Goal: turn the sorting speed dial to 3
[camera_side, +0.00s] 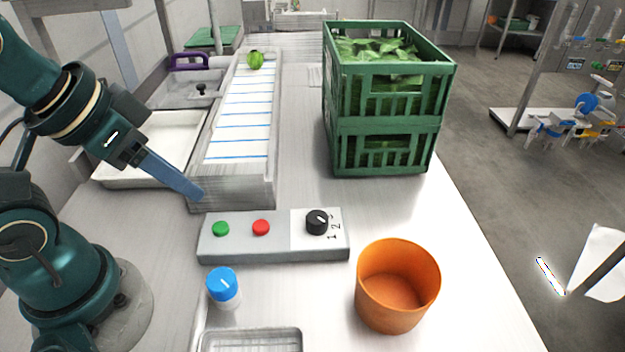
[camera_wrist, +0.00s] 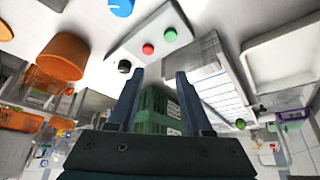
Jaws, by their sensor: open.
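The sorting speed dial (camera_side: 317,222) is a black knob with a white pointer line, on a white patch with the numerals 1, 2 and 3 at the right end of the grey control panel (camera_side: 275,250). The numerals sit to its right; which one the pointer marks is too small to tell. The dial also shows in the wrist view (camera_wrist: 124,66), left of the fingers. My gripper (camera_side: 195,193) is left of the panel, above and apart from it, near the conveyor's front end. In the wrist view its two fingers (camera_wrist: 158,75) are apart with nothing held.
A green button (camera_side: 220,229) and a red button (camera_side: 261,228) share the panel. A blue-capped container (camera_side: 223,287) and an orange pot (camera_side: 398,285) stand in front. A conveyor (camera_side: 240,120) and stacked green crates (camera_side: 385,110) stand behind.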

